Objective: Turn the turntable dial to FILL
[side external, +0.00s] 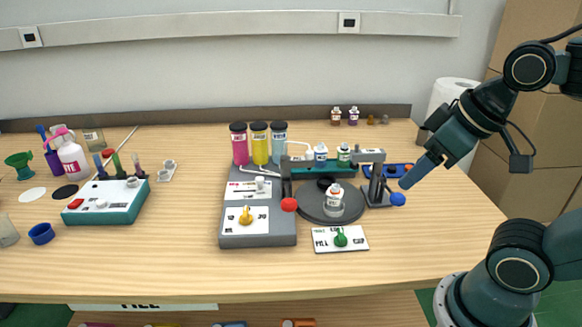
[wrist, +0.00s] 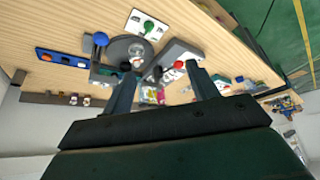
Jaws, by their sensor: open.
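The green dial (side external: 340,238) sits on a white label plate (side external: 357,243) in front of the round dark turntable (side external: 314,211). Dark lettering on the plate's left side seems to read FILL; the pointer's exact setting is too small to tell. A small bottle with a red-marked label (side external: 334,201) stands on the turntable. My gripper (side external: 410,180) is open and empty, above the table to the right of the turntable, apart from the dial. In the wrist view the green dial (wrist: 149,25) lies beyond the spread fingers (wrist: 162,88).
A grey dispenser base with a yellow dial (side external: 246,216) stands left of the turntable, with pink, yellow and blue cylinders behind. A red ball (side external: 289,204) and blue ball (side external: 398,199) flank the turntable. A teal box (side external: 107,202) is farther left. The table's front right is clear.

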